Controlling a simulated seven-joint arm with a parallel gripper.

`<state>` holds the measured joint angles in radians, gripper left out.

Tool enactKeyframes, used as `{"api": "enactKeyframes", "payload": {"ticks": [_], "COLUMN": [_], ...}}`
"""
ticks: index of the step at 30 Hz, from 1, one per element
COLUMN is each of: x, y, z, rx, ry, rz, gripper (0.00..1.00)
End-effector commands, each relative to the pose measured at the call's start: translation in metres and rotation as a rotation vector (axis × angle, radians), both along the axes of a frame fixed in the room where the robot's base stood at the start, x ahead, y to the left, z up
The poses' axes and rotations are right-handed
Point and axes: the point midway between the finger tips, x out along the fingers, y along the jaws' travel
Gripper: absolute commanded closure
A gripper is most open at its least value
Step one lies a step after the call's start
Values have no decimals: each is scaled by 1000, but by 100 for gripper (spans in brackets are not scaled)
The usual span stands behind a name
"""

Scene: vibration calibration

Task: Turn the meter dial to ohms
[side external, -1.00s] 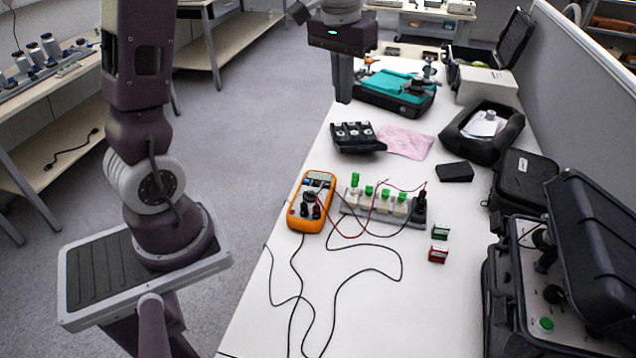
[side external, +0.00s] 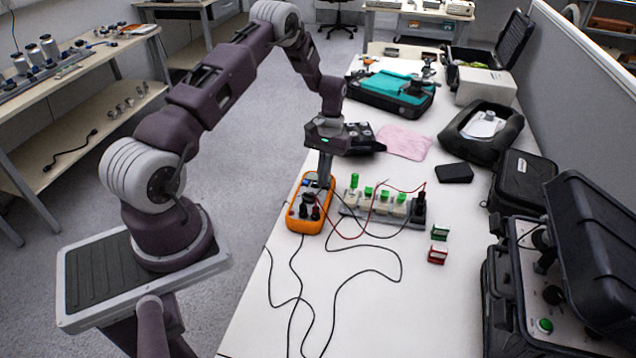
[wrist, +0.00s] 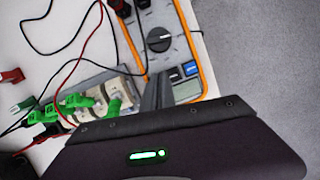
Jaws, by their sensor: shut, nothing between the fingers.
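The orange-edged meter (side external: 296,219) lies on the white table, near its left edge. Its round dark dial (wrist: 159,40) shows clearly in the wrist view, with a light pointer mark; the printed settings are too small to read. My gripper (side external: 324,186) points down over the display end of the meter, its fingers shut and empty. In the wrist view my gripper (wrist: 160,78) is beside the meter's display, a short way from the dial. I cannot tell whether the fingertips touch the meter. In the side external view my fingers cover part of the display.
A block strip with green-topped terminals (wrist: 75,101) stands right beside the meter. Red and black leads (side external: 368,250) run across the table from the meter. Small green (side external: 440,232) and red (side external: 437,254) pieces lie to the right. Black cases line the right edge.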

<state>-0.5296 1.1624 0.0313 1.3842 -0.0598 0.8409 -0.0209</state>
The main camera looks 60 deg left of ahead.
Motion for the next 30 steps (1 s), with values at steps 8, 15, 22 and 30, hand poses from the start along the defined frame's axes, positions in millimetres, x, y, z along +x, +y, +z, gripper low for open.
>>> {"api": "enactKeyframes", "payload": {"ticks": [8,15,22,30], "x": [-27,-29,-30,-35], "y": [-19,-21,-21,-28], "z": [3,4,4,4], "rx": [-1,0,0,0], "ry": [-1,0,0,1], "rz": [0,0,-10,-130], "gripper": [100,100,100,100]}}
